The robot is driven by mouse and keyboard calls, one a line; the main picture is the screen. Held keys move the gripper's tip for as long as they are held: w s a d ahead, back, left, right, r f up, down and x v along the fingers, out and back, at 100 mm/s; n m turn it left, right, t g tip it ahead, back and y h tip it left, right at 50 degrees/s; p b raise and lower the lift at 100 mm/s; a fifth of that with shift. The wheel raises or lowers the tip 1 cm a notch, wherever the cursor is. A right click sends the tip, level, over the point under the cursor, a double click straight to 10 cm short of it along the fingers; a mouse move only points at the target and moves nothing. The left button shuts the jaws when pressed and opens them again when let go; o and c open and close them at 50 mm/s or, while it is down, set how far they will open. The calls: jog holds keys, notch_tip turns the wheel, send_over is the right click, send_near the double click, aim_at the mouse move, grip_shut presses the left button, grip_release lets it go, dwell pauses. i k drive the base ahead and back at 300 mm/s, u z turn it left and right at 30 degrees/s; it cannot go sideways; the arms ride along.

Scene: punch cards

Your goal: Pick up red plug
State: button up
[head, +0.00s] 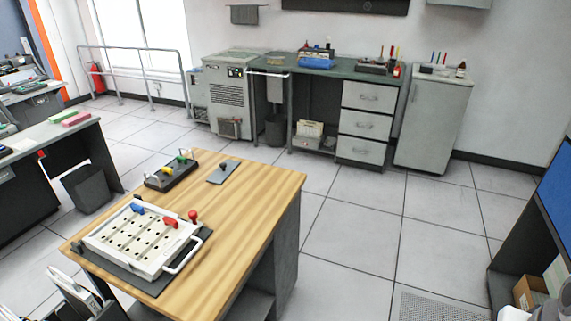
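A white plug board (128,238) with rows of dark holes lies on a dark base on the wooden table. A red plug (171,221) lies along its far right edge. A blue plug (137,209) is at its far left edge. A second red piece with a round knob (193,215) stands upright at the board's right corner; I cannot tell if it is also a plug. A dark block (171,172) behind the board holds green and yellow plugs. My gripper is not in view.
The wooden table (252,190) has free room right of the board. A small grey plate with a dark knob (223,172) lies near its far edge. Open tiled floor (350,220) lies to the right. A dark shelf unit (530,235) stands at the right edge.

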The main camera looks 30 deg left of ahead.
aim_at(167, 220)
jog(key=i, duration=1.55)
jog(key=u, duration=3.35)
jog(key=i, duration=1)
jog(key=z, duration=0.05)
